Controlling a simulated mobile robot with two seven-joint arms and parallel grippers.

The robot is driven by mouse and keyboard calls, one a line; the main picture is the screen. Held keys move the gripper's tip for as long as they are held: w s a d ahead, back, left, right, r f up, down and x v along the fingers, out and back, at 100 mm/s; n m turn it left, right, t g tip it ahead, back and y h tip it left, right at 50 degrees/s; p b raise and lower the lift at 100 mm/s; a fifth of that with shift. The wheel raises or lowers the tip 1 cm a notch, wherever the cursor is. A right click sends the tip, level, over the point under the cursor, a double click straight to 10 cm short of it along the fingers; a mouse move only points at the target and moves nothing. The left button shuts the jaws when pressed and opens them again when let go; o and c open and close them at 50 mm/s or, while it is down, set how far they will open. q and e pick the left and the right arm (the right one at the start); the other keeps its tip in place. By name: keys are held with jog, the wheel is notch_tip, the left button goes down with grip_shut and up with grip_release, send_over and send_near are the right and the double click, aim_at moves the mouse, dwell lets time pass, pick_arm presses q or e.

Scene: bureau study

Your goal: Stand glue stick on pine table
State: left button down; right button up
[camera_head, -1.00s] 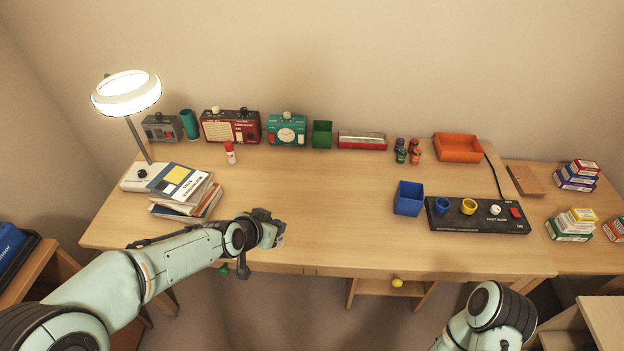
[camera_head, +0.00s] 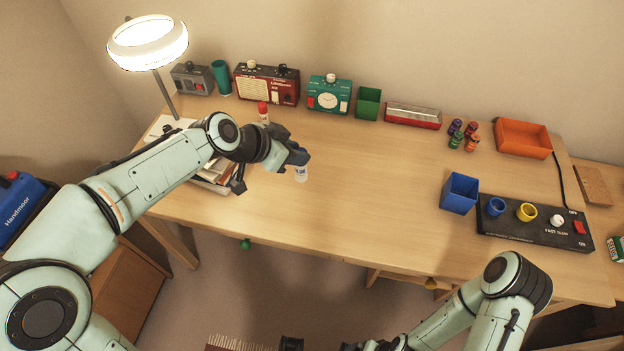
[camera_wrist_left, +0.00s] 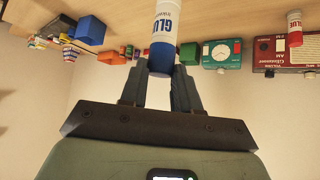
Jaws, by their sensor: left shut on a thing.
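My left gripper (camera_head: 299,158) is shut on a glue stick with a white body (camera_head: 301,174) and a blue end. It holds the stick by the blue end, white body downward and roughly upright, over the front left of the wooden desk (camera_head: 370,190). In the left wrist view the glue stick (camera_wrist_left: 164,38) sits between the fingers, its label readable. I cannot tell whether its base touches the desk. I cannot tell which wooden surface is the pine table. Dark parts at the bottom edge seem to belong to my right gripper (camera_head: 320,346); its jaws are unclear.
A red-capped glue stick (camera_head: 263,112) stands behind my left gripper. Books (camera_head: 212,183) lie partly hidden under my left arm. A blue box (camera_head: 459,193) and black control panel (camera_head: 535,224) stand at right. Radios, bins and small bottles line the back. The desk's middle is clear.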

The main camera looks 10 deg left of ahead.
pick_arm(q)
notch_tip(320, 180, down, 16)
jog(key=b, duration=0.4)
jog(key=shift+r, duration=0.2)
jog(key=shift+f, duration=0.15)
jog(key=c, duration=0.8)
grip_release()
jog(key=shift+b, duration=0.3)
jog(key=v, duration=1.2)
jog(key=shift+s, duration=0.1)
